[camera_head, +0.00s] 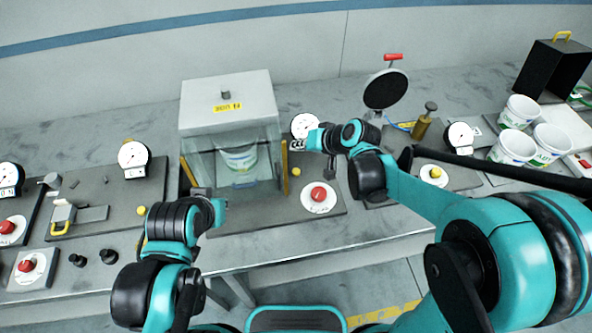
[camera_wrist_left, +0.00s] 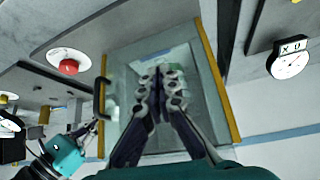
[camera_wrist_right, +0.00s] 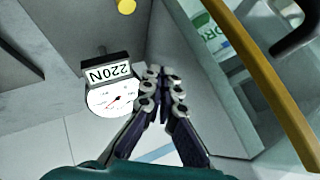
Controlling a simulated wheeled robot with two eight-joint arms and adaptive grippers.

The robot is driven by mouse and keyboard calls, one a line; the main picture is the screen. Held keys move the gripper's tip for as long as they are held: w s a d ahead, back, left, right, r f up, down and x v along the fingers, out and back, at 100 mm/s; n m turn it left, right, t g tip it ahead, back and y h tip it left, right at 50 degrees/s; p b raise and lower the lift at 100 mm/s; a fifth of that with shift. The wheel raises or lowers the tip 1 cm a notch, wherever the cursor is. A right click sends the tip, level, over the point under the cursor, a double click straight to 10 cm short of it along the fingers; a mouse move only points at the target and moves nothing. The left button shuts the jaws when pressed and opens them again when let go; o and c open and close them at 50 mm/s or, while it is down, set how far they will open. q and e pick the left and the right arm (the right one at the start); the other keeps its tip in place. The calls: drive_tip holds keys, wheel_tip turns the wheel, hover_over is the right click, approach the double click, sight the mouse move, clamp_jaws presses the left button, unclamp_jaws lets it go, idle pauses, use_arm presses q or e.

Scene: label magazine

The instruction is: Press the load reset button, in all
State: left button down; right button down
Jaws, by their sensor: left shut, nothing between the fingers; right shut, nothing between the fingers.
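Red buttons on white discs show in the head view: one in the middle (camera_head: 319,195) in front of the glass cabinet's right side, others at the left (camera_head: 27,265) (camera_head: 7,227). No readable label tells which is the load reset button. The left wrist view shows a red button (camera_wrist_left: 69,66) on a white plate. My right gripper (camera_wrist_right: 160,82) is shut and empty; in the head view it is above and behind the middle red button, apart from it. My left gripper (camera_wrist_left: 158,78) is shut and empty before the glass cabinet; its fingertips are hard to make out in the head view.
The glass cabinet (camera_head: 225,105) holds a white bucket (camera_head: 238,158). A gauge reading 220N (camera_wrist_right: 112,95) stands near my right gripper. A yellow button (camera_head: 435,173) and white buckets (camera_head: 513,147) are at the right. A yellow knob (camera_wrist_right: 126,6) shows in the right wrist view.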

sight(298, 172)
drive_tip(key=shift+f+b, duration=3.55)
drive_tip(key=shift+f, duration=0.85)
drive_tip(key=shift+f+b, duration=0.35)
drive_tip(key=shift+f+b, duration=0.45)
drive_tip(key=shift+f, duration=0.1)
drive_tip(key=shift+r, duration=0.15)
drive_tip(key=shift+r+p, duration=0.75)
drive_tip(key=shift+r, duration=0.05)
wheel_tip(298, 172, up, 5)
drive_tip(key=p, duration=0.4)
drive_tip(key=shift+r, duration=0.1)
